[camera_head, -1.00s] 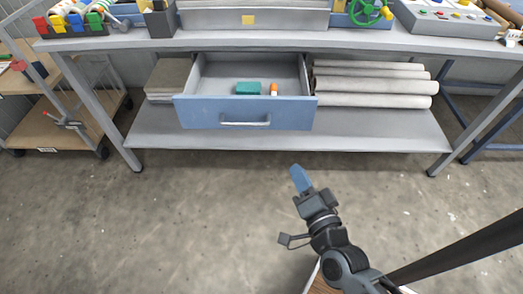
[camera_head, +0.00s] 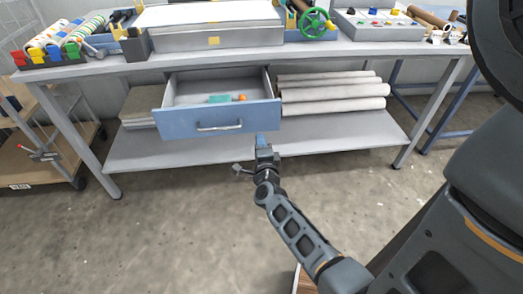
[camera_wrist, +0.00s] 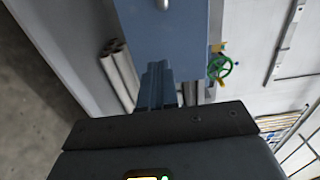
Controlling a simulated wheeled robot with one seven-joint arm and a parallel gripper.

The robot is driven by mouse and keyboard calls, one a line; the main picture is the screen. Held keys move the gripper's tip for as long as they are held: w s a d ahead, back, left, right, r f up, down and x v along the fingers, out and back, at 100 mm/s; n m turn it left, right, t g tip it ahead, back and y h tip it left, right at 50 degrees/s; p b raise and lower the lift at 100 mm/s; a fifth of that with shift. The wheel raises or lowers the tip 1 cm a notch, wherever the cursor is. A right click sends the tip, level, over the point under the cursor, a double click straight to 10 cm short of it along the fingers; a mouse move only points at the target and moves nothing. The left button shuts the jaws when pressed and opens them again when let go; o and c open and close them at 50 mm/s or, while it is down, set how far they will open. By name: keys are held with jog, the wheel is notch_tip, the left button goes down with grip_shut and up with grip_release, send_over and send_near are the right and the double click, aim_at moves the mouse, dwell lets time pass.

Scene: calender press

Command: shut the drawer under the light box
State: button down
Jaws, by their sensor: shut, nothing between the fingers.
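The blue drawer (camera_head: 217,119) hangs under the workbench and stands pulled out, with its silver bar handle (camera_head: 219,126) on the front. A teal block (camera_head: 218,99) and a small orange item (camera_head: 240,97) lie inside it. The light box (camera_head: 213,38) stands on the bench above. My gripper (camera_head: 262,140) is shut and empty, just below and in front of the drawer front's right end in the head view. In the wrist view the blue fingers (camera_wrist: 158,85) point at the blue drawer front (camera_wrist: 170,40); whether they touch it I cannot tell.
Rolls (camera_head: 335,98) lie on the lower shelf right of the drawer, and a stack of sheets (camera_head: 137,105) lies left of it. A wheeled cart (camera_head: 38,160) stands at the left. The floor before the bench is clear.

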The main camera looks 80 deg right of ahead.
aim_at(257, 121)
jog(key=x, duration=0.7)
jog(key=shift+d, duration=0.15)
jog(key=shift+d, duration=0.1)
jog(key=shift+w+d, duration=0.15)
jog(key=shift+d, duration=0.1)
jog(key=b+x, duration=1.2)
jog(key=x, duration=1)
jog(key=shift+w+d, duration=0.1)
jog(key=shift+w+d+b, duration=0.1)
jog(key=shift+d+b, duration=0.2)
jog(key=shift+b, duration=0.05)
jog(key=shift+w+d+r, duration=0.1)
jog(key=shift+d+r, duration=0.05)
jog(key=shift+r, duration=0.15)
jog(key=shift+r, duration=0.1)
